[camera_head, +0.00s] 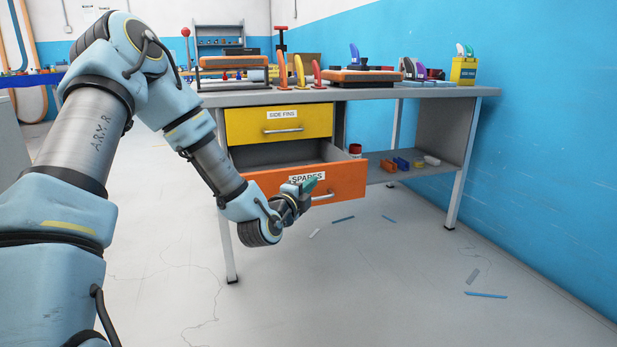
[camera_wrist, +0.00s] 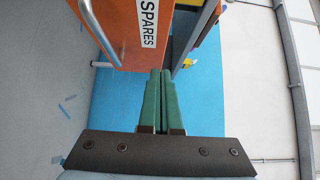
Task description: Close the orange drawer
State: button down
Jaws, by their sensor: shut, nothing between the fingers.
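The orange drawer (camera_head: 347,180), labelled SPARES, is pulled out of the workbench below the yellow drawer (camera_head: 278,123). Its inside looks empty where it shows. A metal bar handle is on its front. My gripper (camera_head: 312,184) is in front of the drawer face, over the label's right part, with its fingers shut and empty. In the wrist view the orange drawer (camera_wrist: 125,28) is turned sideways at the top, and the green fingertips (camera_wrist: 163,74) lie near its lower edge there. I cannot tell whether they touch it.
The workbench top (camera_head: 430,91) carries fins, boards and a yellow holder (camera_head: 463,70). Blue and grey strips lie on the floor at right.

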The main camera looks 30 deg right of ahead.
aim_at(317, 170)
jog(key=shift+w+d+b, duration=0.1)
jog(key=shift+w+d, duration=0.4)
jog(key=shift+w, duration=0.45)
jog(key=shift+w+d+b, duration=0.15)
jog(key=shift+w+d, duration=0.35)
jog(key=shift+w, duration=0.45)
jog(key=shift+w+d+b, duration=0.1)
jog(key=shift+w+d, duration=0.4)
jog(key=shift+w, duration=0.45)
